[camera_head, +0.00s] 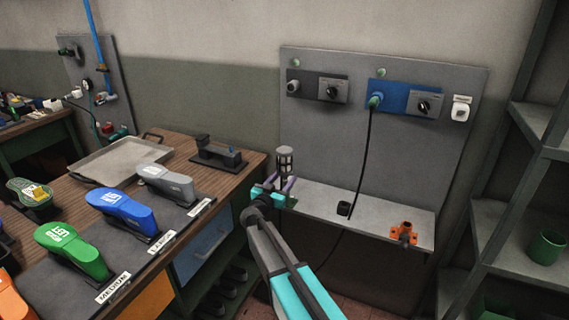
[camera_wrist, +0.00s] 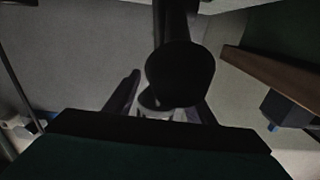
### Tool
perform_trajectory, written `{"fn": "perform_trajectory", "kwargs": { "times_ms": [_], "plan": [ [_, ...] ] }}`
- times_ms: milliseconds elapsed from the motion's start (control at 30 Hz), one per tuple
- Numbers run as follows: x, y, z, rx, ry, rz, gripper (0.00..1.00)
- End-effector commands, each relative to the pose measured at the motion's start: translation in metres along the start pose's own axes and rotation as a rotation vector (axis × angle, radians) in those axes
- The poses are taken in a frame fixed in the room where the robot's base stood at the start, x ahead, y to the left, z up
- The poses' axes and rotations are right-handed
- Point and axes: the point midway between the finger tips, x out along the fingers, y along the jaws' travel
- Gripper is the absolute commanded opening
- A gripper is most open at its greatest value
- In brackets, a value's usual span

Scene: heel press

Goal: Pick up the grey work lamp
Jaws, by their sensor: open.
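The grey work lamp (camera_head: 285,160) has a caged head and stands upright at the left end of the grey shelf (camera_head: 385,222) in the head view. My gripper (camera_head: 280,182) is open, with its fingers at either side of the lamp's lower part. The lamp's base is hidden behind my gripper. In the wrist view a dark, round-ended shape, which seems to be the lamp (camera_wrist: 180,75), fills the top middle between my fingers (camera_wrist: 165,103). I cannot tell whether the fingers touch it.
A grey panel (camera_head: 410,165) with switches rises behind the shelf. A black cable hangs to a dark socket (camera_head: 344,209) on the shelf. An orange fitting (camera_head: 404,234) stands at the shelf's right. A wooden bench (camera_head: 180,138) with coloured shoe forms is close at left.

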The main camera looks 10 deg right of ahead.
Motion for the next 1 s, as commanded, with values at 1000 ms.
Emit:
{"fn": "perform_trajectory", "kwargs": {
  "times_ms": [1000],
  "plan": [
    [0.0125, -0.0005, 0.0007, 0.0, 0.0, -0.002, 0.11]
  ]
}}
